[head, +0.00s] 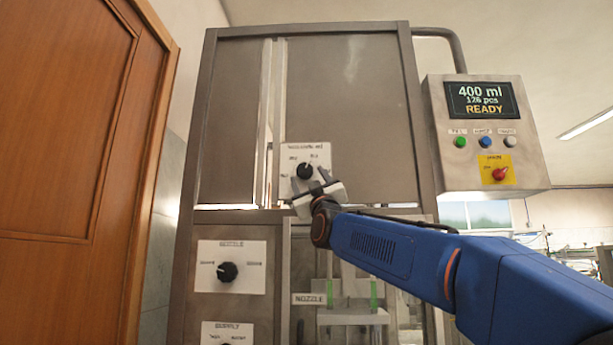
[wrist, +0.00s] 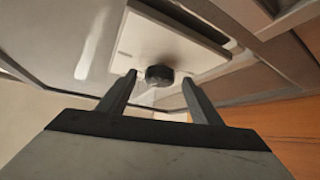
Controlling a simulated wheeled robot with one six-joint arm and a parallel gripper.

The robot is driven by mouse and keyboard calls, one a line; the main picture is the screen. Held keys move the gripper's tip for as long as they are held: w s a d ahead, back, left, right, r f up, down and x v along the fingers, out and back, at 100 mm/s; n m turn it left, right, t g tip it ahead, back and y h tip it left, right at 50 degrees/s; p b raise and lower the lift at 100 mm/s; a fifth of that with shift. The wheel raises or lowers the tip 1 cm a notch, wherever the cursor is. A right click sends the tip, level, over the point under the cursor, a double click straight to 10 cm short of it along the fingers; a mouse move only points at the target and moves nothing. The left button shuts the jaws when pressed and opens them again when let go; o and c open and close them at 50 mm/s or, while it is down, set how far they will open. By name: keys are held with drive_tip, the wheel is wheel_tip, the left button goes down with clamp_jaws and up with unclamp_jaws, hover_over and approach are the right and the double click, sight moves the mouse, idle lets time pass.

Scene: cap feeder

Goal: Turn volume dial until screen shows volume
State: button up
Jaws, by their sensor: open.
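The volume dial (head: 304,171) is a black knob on a white labelled plate (head: 318,153) on the machine's front; its small print is hard to read. The screen (head: 479,100) on the box at the upper right reads 400 ml, 126 pcs, READY. My gripper (head: 309,182) is just below and in front of the dial, with its fingers apart. In the wrist view the dial (wrist: 159,75) sits beyond and between the two open fingertips (wrist: 158,80). The fingers do not appear to touch it.
The control box (head: 450,163) carries green, blue and white buttons and a red switch (head: 499,174) on yellow. A nozzle knob (head: 227,271) is at the lower left, with a supply plate (head: 233,327) below. A wooden door (head: 70,130) stands on the left.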

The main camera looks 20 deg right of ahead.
sight(305, 171)
drive_tip(key=shift+x, duration=1.35)
drive_tip(key=c, duration=1.1)
